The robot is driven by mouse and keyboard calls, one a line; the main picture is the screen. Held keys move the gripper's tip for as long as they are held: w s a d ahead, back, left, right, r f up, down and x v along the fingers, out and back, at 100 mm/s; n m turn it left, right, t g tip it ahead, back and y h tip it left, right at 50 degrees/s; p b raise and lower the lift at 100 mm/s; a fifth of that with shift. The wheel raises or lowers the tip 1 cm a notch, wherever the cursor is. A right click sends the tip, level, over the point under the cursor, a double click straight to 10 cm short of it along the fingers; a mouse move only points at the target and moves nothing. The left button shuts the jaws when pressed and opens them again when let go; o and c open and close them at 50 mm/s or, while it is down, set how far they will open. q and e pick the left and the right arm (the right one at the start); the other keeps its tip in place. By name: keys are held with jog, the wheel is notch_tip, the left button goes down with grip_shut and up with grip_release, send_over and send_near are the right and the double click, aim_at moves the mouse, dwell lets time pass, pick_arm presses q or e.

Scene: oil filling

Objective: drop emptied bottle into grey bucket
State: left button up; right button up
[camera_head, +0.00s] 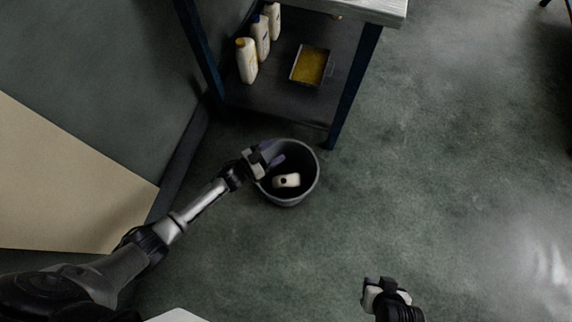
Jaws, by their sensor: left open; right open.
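The grey bucket (313,185) stands on the floor in front of the shelf unit. A white bottle (287,181) with a dark spot at its end lies inside the bucket, apart from my gripper's fingers. My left gripper (272,160) is open and empty over the bucket's upper left rim. My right gripper (378,287) is at the bottom of the view, away from the bucket; its fingertips are partly hidden by its own body.
A shelf unit (285,105) with dark blue legs stands behind the bucket. Its lower shelf holds several white bottles (246,62) and a tray of yellow liquid (311,65). A wall is on the left. The floor (450,170) on the right is clear.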

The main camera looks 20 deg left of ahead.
pick_arm(q)
jog(key=p+v, duration=0.5)
jog(key=v, duration=0.8)
